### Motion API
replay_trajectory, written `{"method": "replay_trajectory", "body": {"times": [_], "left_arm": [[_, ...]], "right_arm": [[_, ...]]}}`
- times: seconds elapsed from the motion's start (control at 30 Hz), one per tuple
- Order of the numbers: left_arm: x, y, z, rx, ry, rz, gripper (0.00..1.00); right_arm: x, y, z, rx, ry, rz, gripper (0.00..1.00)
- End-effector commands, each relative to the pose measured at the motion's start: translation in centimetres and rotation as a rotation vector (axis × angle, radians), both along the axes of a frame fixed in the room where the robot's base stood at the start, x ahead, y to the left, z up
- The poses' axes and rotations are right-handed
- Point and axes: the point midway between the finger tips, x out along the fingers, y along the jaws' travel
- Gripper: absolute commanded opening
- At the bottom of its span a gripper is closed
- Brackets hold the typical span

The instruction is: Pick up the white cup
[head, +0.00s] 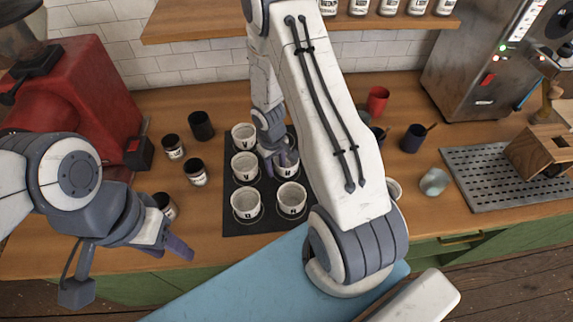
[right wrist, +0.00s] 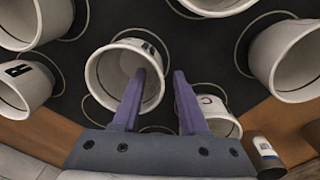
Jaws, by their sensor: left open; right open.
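Several white cups with dark letters stand on a black mat (head: 232,218). In the head view, one is at the front left (head: 246,204), one at the front right (head: 291,200) and one in the middle left (head: 245,168). My right gripper (head: 285,158) is open among the cups, partly covering those behind it. In the right wrist view, its fingers (right wrist: 158,85) point at a white cup (right wrist: 103,75); one finger overlaps its mouth. Contact cannot be told. Another cup (right wrist: 222,128) is partly behind the other finger. My left gripper (head: 170,248) is open and empty at the counter's front edge.
Dark jars (head: 196,172) and a black cup (head: 201,125) stand left of the mat. A red grinder (head: 75,95) is further left. To the right are a red mug (head: 377,100), a glass (head: 434,181) and a metal tray (head: 480,190). My right arm hides the mat's right side.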

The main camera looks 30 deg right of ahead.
Motion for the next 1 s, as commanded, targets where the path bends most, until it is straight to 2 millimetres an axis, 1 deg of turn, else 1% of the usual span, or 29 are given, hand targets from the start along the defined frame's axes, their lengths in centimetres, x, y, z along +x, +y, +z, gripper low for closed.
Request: {"method": "replay_trajectory", "body": {"times": [0.17, 0.2, 0.27, 0.3, 1.0], "left_arm": [[-0.01, 0.01, 0.0, 0.0, 0.0, 0.0, 0.5], [-0.01, 0.01, 0.0, 0.0, 0.0, 0.0, 0.5], [-0.01, 0.01, 0.0, 0.0, 0.0, 0.0, 0.5], [-0.01, 0.01, 0.0, 0.0, 0.0, 0.0, 0.5], [0.0, 0.0, 0.0, 0.0, 0.0, 0.0, 0.5]], "right_arm": [[0.02, -0.02, -0.03, 0.0, 0.0, -0.001, 0.43], [0.01, -0.02, -0.03, 0.0, 0.0, -0.001, 0.39], [0.0, -0.02, -0.02, 0.0, 0.0, 0.0, 0.16], [0.0, -0.02, -0.02, 0.0, 0.0, -0.001, 0.01], [0.01, 0.03, -0.03, 0.0, 0.0, 0.001, 0.0]]}}
